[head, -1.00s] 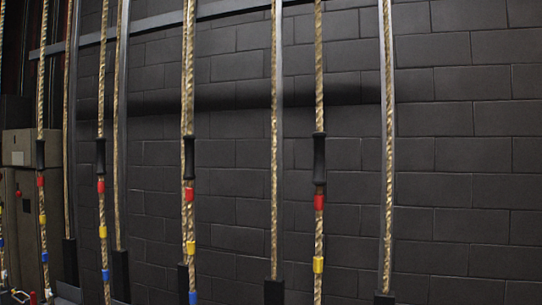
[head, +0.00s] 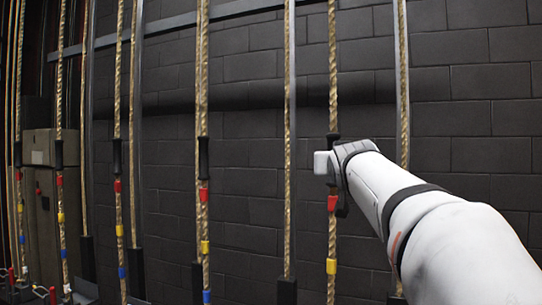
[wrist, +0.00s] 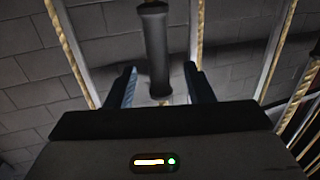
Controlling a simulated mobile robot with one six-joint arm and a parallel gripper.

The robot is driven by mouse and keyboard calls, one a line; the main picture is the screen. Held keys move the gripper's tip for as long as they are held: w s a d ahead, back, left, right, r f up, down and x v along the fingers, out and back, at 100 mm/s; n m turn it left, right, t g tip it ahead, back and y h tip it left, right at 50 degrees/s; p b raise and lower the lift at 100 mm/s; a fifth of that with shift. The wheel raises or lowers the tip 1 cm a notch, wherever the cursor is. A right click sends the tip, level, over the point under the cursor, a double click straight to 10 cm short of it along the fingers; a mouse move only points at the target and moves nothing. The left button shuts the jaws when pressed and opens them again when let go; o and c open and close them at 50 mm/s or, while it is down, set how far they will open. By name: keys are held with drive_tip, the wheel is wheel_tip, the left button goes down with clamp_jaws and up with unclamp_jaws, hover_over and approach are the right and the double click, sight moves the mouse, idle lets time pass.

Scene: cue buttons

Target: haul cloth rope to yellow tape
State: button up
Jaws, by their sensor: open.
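The nearest braided tan rope (head: 333,65) hangs upright in front of the wall. It carries a black sleeve, a red tape band (head: 332,203) below that, and a yellow tape band (head: 331,266) lower down. My gripper (head: 338,170) is at the sleeve's height and hides most of the sleeve in the head view. In the wrist view, the black sleeve (wrist: 157,45) stands between the two open fingers of my gripper (wrist: 161,85), apart from both. None of the bands shows in the wrist view.
Several similar ropes hang to the left, including one with its own black sleeve (head: 203,158) and yellow band (head: 205,247). Plain ropes run down beside metal posts, one (head: 403,80) just right of my gripper. A dark block wall (head: 475,120) stands behind.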

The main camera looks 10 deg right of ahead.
drive_tip(key=w, duration=0.2)
drive_tip(key=w+d+r+p, duration=0.1)
drive_tip(key=w, duration=0.1)
drive_tip(key=w+d+p, duration=0.1)
drive_tip(key=w, duration=0.1)
drive_tip(key=shift+w+d+r, duration=0.1)
drive_tip(key=shift+d+r, duration=0.1)
drive_tip(key=shift+r, duration=0.05)
drive_tip(key=shift+w+d, duration=0.2)
drive_tip(key=shift+w, duration=0.4)
drive_tip(key=shift+c, duration=0.5)
clamp_jaws()
drive_tip(key=shift+f, duration=0.1)
